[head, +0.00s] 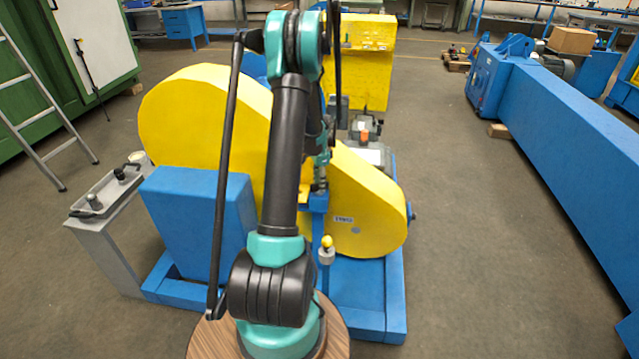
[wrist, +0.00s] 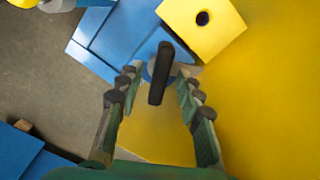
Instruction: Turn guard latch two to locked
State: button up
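In the wrist view a dark bar-shaped latch handle (wrist: 160,73) stands on a grey round base against a blue block, beside the yellow guard (wrist: 270,90). My gripper (wrist: 158,76) is open, with one finger on each side of the handle and a gap showing on both sides. In the head view my gripper (head: 320,182) is low at the front of the yellow guard (head: 375,205), partly covered by my arm. The handle is hidden there. No latch number is readable.
A yellow plate with a hole (wrist: 203,18) lies just beyond the handle. A yellow-topped knob (head: 327,243) stands on the blue frame (head: 365,300). A blue box (head: 195,225) and a grey stand (head: 105,240) are to the left.

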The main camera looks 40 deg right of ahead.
grip_shut()
jog(key=shift+n, duration=0.4)
jog(key=n, duration=1.1)
dwell(0.5)
jog(key=shift+o, duration=0.3)
grip_release()
jog(key=shift+r, duration=0.1)
